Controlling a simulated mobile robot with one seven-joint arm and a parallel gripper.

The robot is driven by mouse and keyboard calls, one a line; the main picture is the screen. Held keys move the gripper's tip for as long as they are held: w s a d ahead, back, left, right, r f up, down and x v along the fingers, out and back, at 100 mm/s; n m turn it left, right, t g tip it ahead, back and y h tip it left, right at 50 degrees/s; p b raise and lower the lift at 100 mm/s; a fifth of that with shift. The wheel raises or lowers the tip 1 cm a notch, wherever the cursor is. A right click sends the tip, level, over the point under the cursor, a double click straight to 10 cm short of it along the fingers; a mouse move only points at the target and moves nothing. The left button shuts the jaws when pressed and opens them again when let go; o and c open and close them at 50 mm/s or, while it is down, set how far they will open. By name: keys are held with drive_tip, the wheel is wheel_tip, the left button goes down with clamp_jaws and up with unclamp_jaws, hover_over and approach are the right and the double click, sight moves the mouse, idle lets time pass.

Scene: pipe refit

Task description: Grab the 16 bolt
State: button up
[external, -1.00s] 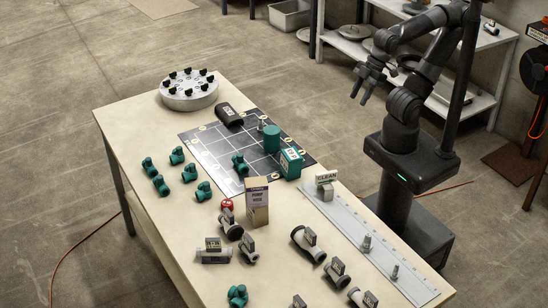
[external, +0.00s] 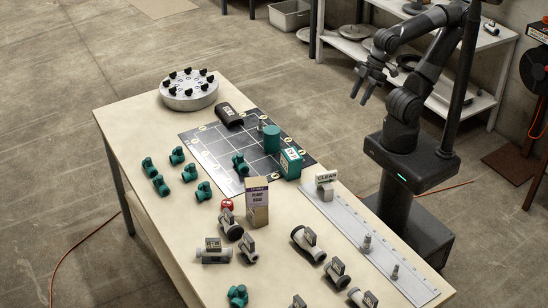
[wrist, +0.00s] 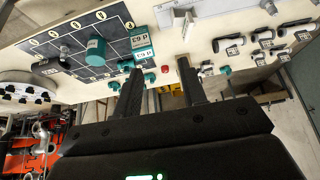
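I cannot read a 16 on any bolt. Two small grey bolt-like pieces, a nearer one (external: 395,272) and a farther one (external: 366,243), stand upright on the long pale strip (external: 345,218) along the table's right side. My gripper (external: 366,86) is raised beyond the table's right edge, away from both pieces. In the wrist view its two fingers (wrist: 160,84) are spread, with nothing held between them.
A CLEAN sign block (external: 326,186) stands at the strip's far end. A cardboard box (external: 257,205), green fittings (external: 161,185) and labelled grey pipe parts (external: 308,243) crowd the table (external: 150,225). A black grid mat (external: 215,150) and round flange (external: 188,96) lie farther back.

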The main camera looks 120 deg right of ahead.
idle(0.4)
drive_tip(key=w+a+r+n+g, duration=0.2)
drive_tip(key=w+a+r+n, duration=0.1)
drive_tip(key=w+a+n, duration=0.9)
drive_tip(key=n+g, duration=0.4)
drive_tip(key=n, duration=2)
hover_over(395, 275)
drive_tip(key=f, duration=1.9)
drive_tip(key=shift+s+d+f, duration=0.15)
drive_tip(key=shift+d+f, duration=0.05)
drive_tip(key=shift+f, duration=0.2)
wheel_tip(395, 275, down, 6)
drive_tip(key=shift+r, duration=0.25)
drive_tip(key=shift+s+f, duration=0.1)
drive_tip(key=shift+f, duration=2.65)
clamp_jaws()
